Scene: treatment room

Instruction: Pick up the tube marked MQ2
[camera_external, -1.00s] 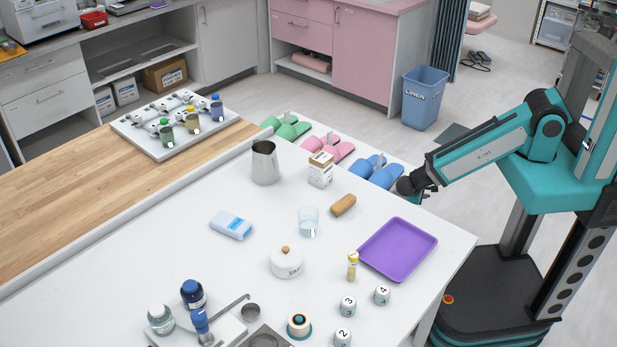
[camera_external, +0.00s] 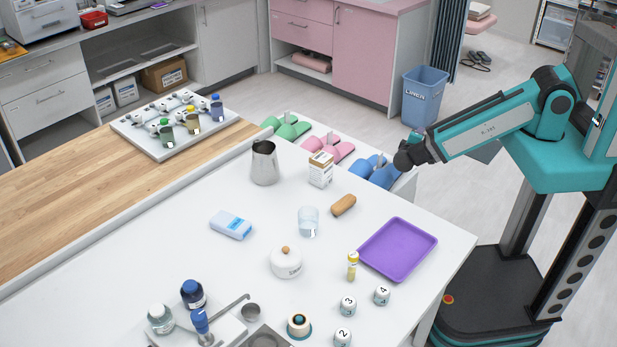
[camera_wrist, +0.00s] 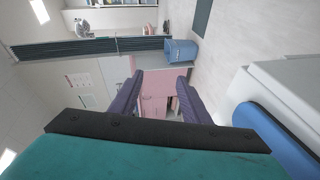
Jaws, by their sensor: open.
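A small tube with a yellow cap (camera_external: 352,266) stands upright on the white table, just left of the purple tray (camera_external: 425,238). Its marking is too small to read, so I cannot tell if it is MQ2. My gripper (camera_external: 400,164) is at the table's far right edge, above the blue slippers, well away from the tube. In the wrist view my gripper (camera_wrist: 158,92) has its two dark fingers apart with nothing between them. The tube does not show in the wrist view.
A white lidded pot (camera_external: 286,264), a glass (camera_external: 308,222), a wooden block (camera_external: 343,205) and a small box (camera_external: 320,170) stand on the table. A steel cup (camera_external: 264,163) stands farther back.

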